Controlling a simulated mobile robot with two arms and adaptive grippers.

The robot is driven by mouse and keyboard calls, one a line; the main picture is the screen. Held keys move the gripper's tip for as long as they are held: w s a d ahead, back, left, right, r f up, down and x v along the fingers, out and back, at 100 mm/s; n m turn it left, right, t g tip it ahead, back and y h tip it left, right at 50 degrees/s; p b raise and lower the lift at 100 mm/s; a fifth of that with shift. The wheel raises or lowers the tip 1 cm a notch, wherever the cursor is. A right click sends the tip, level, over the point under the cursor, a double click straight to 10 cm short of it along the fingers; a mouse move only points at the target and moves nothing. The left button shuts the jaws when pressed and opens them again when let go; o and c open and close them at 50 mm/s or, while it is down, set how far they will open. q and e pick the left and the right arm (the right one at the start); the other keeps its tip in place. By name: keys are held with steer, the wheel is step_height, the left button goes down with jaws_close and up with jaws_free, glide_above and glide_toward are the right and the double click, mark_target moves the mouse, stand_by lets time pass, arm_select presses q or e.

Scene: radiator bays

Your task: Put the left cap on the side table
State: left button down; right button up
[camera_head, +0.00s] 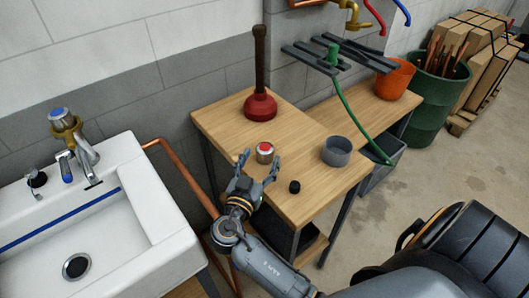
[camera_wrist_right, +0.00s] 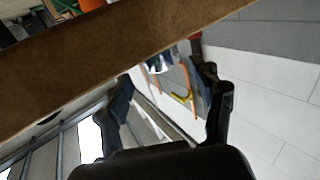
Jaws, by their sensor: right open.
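A short silvery cap with a red top (camera_head: 265,152) stands upright on the wooden side table (camera_head: 315,190). My right gripper (camera_head: 258,172) is open at the table's near left part, its fingers spread close to the cap. I cannot tell whether a finger touches it. In the right wrist view the two open fingers (camera_wrist_right: 168,100) show with nothing clearly held, and a brown wooden board crosses in front. A blue-topped cap (camera_head: 61,115) sits in a brass collar above the sink tap. My left gripper is not in view.
A red plunger (camera_head: 260,106), a grey cup (camera_head: 337,151) and a small black cylinder (camera_head: 294,187) stand on the table. A white sink (camera_head: 155,215) is at left, with a copper pipe (camera_head: 185,170) between. An orange bucket (camera_head: 395,80) stands behind right.

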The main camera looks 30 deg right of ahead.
steer(key=shift+v, duration=1.35)
